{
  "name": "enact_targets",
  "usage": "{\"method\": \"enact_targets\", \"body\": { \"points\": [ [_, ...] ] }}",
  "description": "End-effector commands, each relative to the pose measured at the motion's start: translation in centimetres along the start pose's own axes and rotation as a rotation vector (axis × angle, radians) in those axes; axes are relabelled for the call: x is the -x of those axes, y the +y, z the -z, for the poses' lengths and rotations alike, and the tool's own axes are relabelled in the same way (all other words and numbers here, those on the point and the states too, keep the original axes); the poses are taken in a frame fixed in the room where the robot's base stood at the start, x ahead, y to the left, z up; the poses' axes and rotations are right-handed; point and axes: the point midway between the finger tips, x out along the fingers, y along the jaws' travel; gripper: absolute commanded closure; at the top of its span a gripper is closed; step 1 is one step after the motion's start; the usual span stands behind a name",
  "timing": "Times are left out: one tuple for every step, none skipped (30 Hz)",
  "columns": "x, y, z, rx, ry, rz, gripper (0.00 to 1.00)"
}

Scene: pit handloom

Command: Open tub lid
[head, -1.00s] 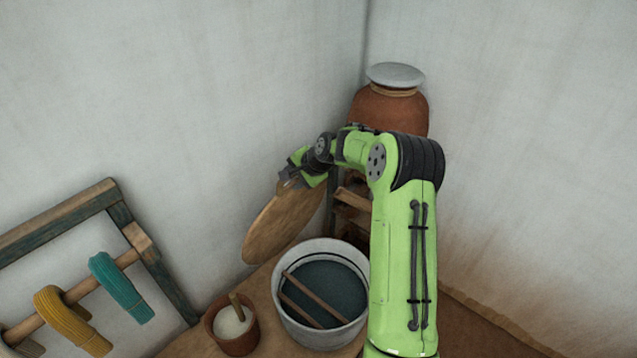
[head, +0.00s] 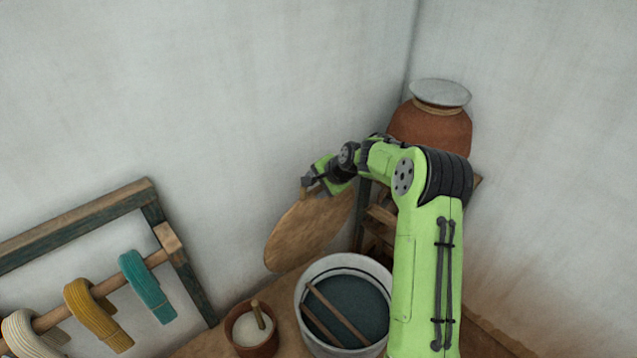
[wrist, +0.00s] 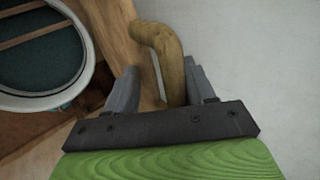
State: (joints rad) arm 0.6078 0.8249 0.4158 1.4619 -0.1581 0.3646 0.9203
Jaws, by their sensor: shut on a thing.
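The round wooden tub lid (head: 305,232) is held up and tilted behind and to the left of the tub, in front of the wall. My gripper (head: 308,188) is at the lid's upper edge in the head view. In the wrist view my gripper (wrist: 165,88) has its fingers on either side of the lid's curved wooden handle (wrist: 165,50), shut on it. The white tub (head: 303,300) stands open below, with dark liquid and two wooden slats across its inside. The tub also shows in the wrist view (wrist: 88,60). My arm hides the tub's right side.
A clay pot (head: 251,335) with white paste and a stick stands left of the tub. A wooden rack (head: 180,270) with coloured yarn hanks is farther left. A large clay jar (head: 432,128) with a pale cover stands in the corner behind my arm.

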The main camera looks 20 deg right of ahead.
Motion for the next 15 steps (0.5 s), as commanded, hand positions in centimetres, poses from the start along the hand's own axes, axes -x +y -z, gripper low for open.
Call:
{"method": "enact_targets", "body": {
  "points": [
    [-0.1, 0.3, 0.0, -0.002, -0.001, -0.006, 0.55],
    [-0.1, 0.3, 0.0, -0.002, -0.001, -0.006, 0.55],
    [-0.1, 0.2, 0.1, -0.002, 0.0, -0.005, 0.55],
    [-0.1, 0.2, 0.1, -0.002, 0.0, -0.005, 0.55],
    [0.0, 0.2, 0.1, -0.002, 0.001, -0.004, 0.55],
    [0.0, 0.2, 0.1, -0.002, 0.001, -0.004, 0.55],
    [0.0, 0.1, 0.1, -0.002, 0.002, -0.003, 0.55],
    [0.0, 0.1, 0.1, -0.002, 0.002, -0.002, 0.55],
    [0.0, 0.1, 0.2, -0.002, 0.003, -0.002, 0.55],
    [0.1, 0.1, 0.2, -0.002, 0.004, -0.001, 0.55],
    [0.2, 0.0, 0.2, -0.002, 0.004, 0.0, 0.55],
    [0.4, 0.0, 0.2, -0.001, 0.005, 0.001, 0.55],
    [0.8, 0.0, 0.3, -0.001, 0.006, 0.002, 0.55],
    [1.2, -0.1, 0.3, -0.001, 0.008, 0.003, 0.55],
    [2.0, 0.0, 0.4, -0.001, 0.009, 0.003, 0.55]
  ]
}}
